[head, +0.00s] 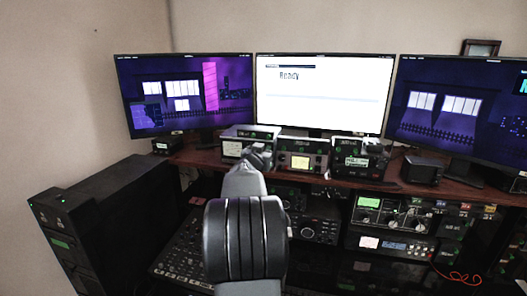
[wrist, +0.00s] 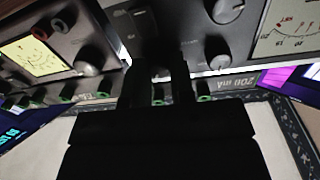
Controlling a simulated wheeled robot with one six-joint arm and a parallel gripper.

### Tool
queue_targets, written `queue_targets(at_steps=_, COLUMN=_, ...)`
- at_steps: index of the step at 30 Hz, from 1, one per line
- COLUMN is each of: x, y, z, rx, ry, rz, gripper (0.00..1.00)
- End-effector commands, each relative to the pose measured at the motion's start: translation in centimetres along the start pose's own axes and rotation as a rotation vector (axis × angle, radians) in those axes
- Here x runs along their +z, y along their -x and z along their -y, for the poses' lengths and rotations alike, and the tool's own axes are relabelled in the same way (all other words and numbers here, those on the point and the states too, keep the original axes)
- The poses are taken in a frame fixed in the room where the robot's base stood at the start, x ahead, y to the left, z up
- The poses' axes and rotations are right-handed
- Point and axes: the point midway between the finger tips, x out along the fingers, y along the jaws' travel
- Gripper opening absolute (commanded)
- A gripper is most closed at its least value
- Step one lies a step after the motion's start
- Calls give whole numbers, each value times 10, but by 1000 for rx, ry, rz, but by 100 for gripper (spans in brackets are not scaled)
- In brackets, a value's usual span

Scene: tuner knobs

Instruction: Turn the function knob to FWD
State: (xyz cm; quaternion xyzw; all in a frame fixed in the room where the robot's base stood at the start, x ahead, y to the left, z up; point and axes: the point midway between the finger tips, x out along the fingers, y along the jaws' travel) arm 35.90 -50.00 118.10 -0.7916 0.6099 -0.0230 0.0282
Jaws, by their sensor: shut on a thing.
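My gripper (head: 258,155) reaches up to the small equipment on the desk shelf, in front of the left and middle units. In the wrist view my gripper (wrist: 158,72) has its two dark fingers close together around a dark knob (wrist: 148,22) on a device's front panel. The fingers hide much of this knob, and its position marks cannot be read. Other knobs show on the panel, a large dark one (wrist: 226,8) and a smaller one (wrist: 218,45) to the right. I cannot read a function or FWD label.
A lit meter (wrist: 30,55) sits at the left of the wrist view and another meter (wrist: 285,25) at the right. Several green terminals line the panel edge close to my fingers. Three monitors stand behind, the middle one (head: 322,95) reading "Ready". A dark cabinet (head: 105,215) stands left.

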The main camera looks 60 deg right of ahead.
Motion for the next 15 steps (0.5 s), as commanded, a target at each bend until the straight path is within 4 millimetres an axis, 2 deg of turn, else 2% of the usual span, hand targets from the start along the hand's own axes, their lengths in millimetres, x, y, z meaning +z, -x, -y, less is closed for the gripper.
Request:
queue_targets(at_steps=5, x=-3, y=0, z=1, rx=-1, ry=101, rz=-1, gripper=0)
queue_targets(at_steps=15, x=-3, y=1, z=2, rx=-4, ry=411, rz=-16, gripper=0)
